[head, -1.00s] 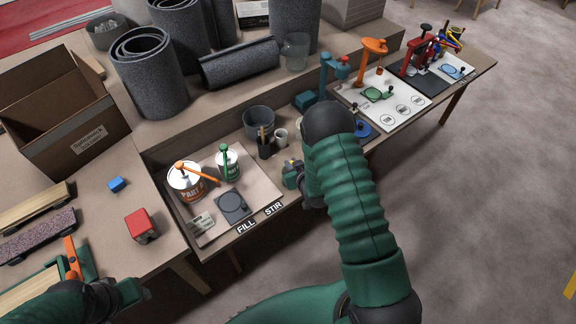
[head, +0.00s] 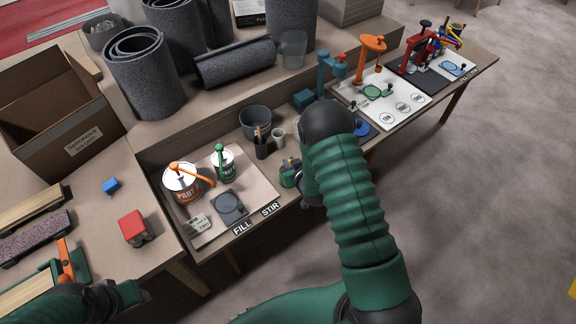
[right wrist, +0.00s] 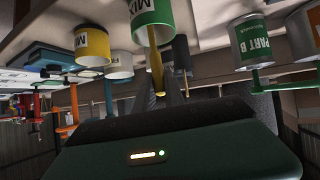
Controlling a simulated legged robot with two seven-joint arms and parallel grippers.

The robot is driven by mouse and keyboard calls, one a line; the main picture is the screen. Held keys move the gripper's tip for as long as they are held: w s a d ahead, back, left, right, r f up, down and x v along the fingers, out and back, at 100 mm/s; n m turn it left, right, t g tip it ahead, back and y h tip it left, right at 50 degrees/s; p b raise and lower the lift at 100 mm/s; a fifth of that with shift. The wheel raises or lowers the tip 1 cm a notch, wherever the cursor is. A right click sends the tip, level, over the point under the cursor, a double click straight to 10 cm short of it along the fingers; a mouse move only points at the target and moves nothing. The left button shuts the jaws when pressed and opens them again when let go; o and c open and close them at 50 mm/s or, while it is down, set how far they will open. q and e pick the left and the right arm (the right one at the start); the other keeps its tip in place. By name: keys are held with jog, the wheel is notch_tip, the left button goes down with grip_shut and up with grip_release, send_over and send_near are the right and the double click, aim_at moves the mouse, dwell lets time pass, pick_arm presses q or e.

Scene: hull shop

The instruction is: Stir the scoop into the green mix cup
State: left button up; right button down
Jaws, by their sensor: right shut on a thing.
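In the right wrist view, which is upside down, the green mix cup (right wrist: 151,14) shows at the top centre. A yellow stick-like scoop (right wrist: 157,76) runs from its mouth toward my right gripper (right wrist: 168,90). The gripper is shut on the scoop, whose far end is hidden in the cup.
A can with an orange pump (head: 181,187) and a green Part B can (head: 222,168) stand on the tray left of my right arm. A yellow mix cup (right wrist: 92,47) shows in the wrist view. A dark pot (head: 256,121) and small white cup (head: 278,135) stand behind.

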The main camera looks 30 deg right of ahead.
jog(key=shift+a+f, duration=0.1)
jog(key=shift+a, duration=0.45)
notch_tip(320, 180, up, 7)
jog(key=s+p, duration=0.1)
jog(key=p, duration=0.4)
jog(key=shift+s+a+p, duration=0.2)
jog(key=shift+a+p, duration=0.1)
jog(key=shift+p, duration=0.05)
